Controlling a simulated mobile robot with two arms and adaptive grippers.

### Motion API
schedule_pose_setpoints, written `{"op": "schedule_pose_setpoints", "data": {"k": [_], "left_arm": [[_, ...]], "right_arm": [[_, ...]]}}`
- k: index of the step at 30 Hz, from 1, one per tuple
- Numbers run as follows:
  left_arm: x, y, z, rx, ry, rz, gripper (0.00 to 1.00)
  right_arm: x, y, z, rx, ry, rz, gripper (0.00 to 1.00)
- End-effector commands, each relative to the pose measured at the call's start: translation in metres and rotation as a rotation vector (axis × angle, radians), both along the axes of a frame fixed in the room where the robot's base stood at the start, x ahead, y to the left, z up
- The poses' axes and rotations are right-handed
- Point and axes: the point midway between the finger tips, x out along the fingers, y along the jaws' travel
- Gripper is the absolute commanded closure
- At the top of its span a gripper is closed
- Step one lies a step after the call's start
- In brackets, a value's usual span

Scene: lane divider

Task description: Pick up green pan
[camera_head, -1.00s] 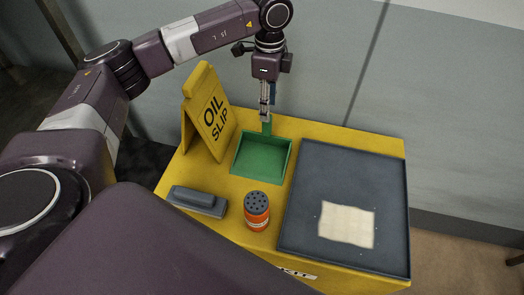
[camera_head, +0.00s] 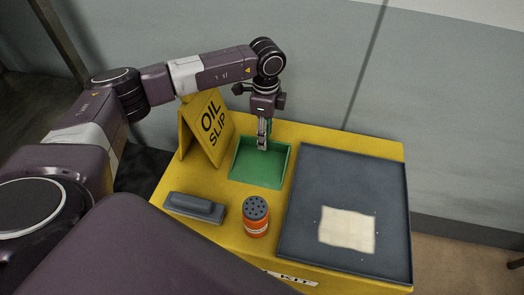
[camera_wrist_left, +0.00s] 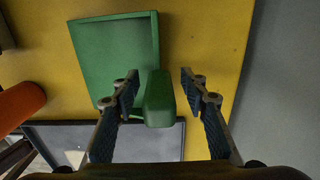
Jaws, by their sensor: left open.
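The green pan (camera_head: 260,172) lies on the yellow table top, a square scoop-like tray with its handle toward the far edge. My left gripper (camera_head: 262,146) points down over the handle end of the pan and hides most of the handle in the head view. In the left wrist view the green handle (camera_wrist_left: 158,100) stands between the two spread fingers of my left gripper (camera_wrist_left: 159,84), with a gap on each side. The pan body (camera_wrist_left: 115,52) shows beyond the fingers. My right gripper is not in view.
A yellow "OIL SLIP" sign (camera_head: 209,128) stands left of the pan. A grey brush-like block (camera_head: 195,207) and an orange shaker (camera_head: 255,217) sit in front. A dark tray (camera_head: 345,180) with a pale cloth (camera_head: 347,230) lies to the right. A wall is behind.

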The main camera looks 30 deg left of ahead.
Motion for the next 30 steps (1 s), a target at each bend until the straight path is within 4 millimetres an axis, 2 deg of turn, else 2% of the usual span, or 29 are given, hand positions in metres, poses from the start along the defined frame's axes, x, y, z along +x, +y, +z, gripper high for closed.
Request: {"op": "schedule_pose_setpoints", "data": {"k": [5,16,26,30], "left_arm": [[0.0000,-0.0001,-0.0002,0.000,0.000,0.000,0.60],[-0.0001,-0.0001,0.0002,0.000,0.000,0.000,1.00],[0.0003,-0.0001,0.0018,-0.001,-0.001,0.000,1.00],[0.0006,-0.0003,0.0093,-0.001,-0.001,-0.001,1.00]], "right_arm": [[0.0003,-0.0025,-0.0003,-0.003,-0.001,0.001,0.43],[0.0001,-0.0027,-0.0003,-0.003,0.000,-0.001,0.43],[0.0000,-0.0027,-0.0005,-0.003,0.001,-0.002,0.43],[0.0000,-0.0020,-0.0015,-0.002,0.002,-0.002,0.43]]}}
